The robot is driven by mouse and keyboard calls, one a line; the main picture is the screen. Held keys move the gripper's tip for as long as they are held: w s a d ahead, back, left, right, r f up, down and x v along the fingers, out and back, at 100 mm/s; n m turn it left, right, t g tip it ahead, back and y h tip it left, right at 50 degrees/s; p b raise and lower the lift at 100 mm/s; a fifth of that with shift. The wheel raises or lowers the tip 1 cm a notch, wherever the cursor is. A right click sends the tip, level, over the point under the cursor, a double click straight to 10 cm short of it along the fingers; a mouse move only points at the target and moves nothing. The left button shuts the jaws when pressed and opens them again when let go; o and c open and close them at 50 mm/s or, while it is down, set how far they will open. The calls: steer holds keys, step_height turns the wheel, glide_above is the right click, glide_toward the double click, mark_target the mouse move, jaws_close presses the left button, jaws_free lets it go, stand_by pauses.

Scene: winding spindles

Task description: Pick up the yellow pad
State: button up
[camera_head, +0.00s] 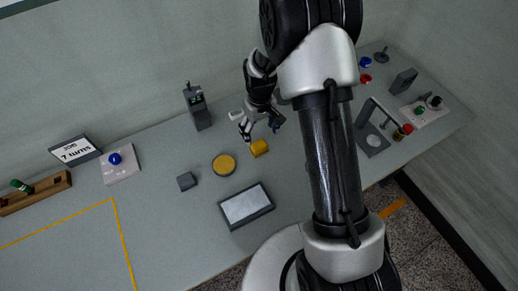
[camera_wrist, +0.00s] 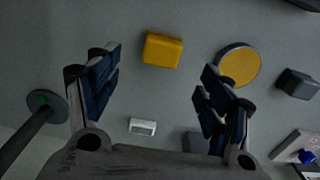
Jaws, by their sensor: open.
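The yellow pad (camera_head: 259,148) is a small yellow block lying on the grey table, near its middle. In the wrist view the yellow pad (camera_wrist: 162,50) shows at the top, between and beyond my two fingers. My gripper (camera_head: 259,128) is open and empty, above the table and close to the yellow pad on its far side. In the wrist view my gripper (camera_wrist: 158,88) has its fingers wide apart, with dark blue pads, and nothing between them. I see no contact with the yellow pad.
A round yellow-topped disc (camera_head: 224,165) lies just left of the pad, with a small grey block (camera_head: 186,181) beyond it. A grey tray (camera_head: 246,206) lies nearer. A dark grey device (camera_head: 197,106) stands at the back. A grey frame (camera_head: 372,140) stands to the right.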

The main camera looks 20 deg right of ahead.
mark_target(259, 145)
step_height(259, 145, down, 9)
steer(key=shift+a+r+b, duration=0.1)
steer(key=shift+b, duration=1.05)
steer(key=shift+c, duration=0.3)
steer(key=shift+s, duration=0.15)
steer(key=c, duration=1.2)
step_height(259, 145, up, 20)
steer(key=p, duration=0.4)
steer(key=shift+p, duration=0.35)
steer(key=o, duration=0.6)
steer(key=shift+c, duration=0.2)
steer(key=c, duration=0.4)
